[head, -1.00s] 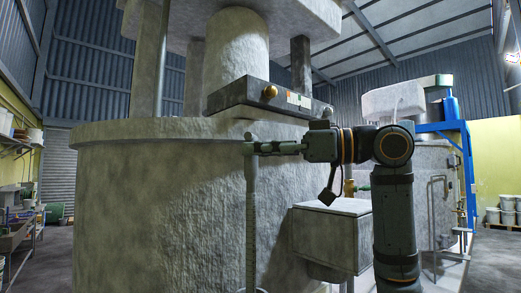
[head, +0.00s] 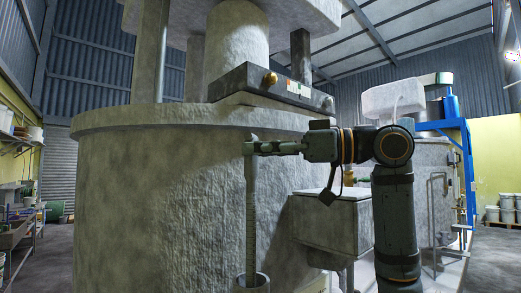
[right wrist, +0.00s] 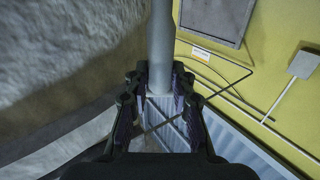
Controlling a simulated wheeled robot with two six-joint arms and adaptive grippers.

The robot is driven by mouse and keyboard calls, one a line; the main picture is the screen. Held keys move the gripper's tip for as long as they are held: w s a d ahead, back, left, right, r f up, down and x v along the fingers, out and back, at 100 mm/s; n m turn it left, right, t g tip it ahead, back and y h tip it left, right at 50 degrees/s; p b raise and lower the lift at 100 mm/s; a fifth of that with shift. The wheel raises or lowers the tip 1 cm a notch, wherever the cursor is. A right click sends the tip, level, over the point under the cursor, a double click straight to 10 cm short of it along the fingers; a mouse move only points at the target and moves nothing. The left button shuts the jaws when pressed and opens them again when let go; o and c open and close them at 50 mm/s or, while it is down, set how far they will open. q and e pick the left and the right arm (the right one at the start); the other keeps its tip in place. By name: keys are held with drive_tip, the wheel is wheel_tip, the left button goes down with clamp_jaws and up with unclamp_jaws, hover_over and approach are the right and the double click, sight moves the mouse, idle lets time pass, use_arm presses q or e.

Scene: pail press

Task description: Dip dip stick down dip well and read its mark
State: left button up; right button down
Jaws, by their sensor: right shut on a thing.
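My right gripper (head: 254,146) is shut on the upper end of the grey dip stick (head: 251,215) in the head view. The stick hangs upright in front of the large stone-grey vat (head: 165,200). Its marks are too small to read. Its lower end is hidden in the mouth of the dip well (head: 252,284), a short round pipe at the bottom edge of the picture. In the right wrist view the fingers (right wrist: 160,100) stand on either side of the stick (right wrist: 161,40). My left gripper is not in view.
A dark beam with a brass knob (head: 270,79) crosses above the vat's rim. A grey box (head: 330,220) stands right of the stick, near my right arm. A blue frame (head: 466,170) and pails stand farther right. Shelves and a bench line the left wall.

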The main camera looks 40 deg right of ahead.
sight(256, 239)
drive_tip(key=shift+f+b, duration=7.8)
drive_tip(key=shift+f, duration=0.55)
drive_tip(key=shift+r, duration=0.15)
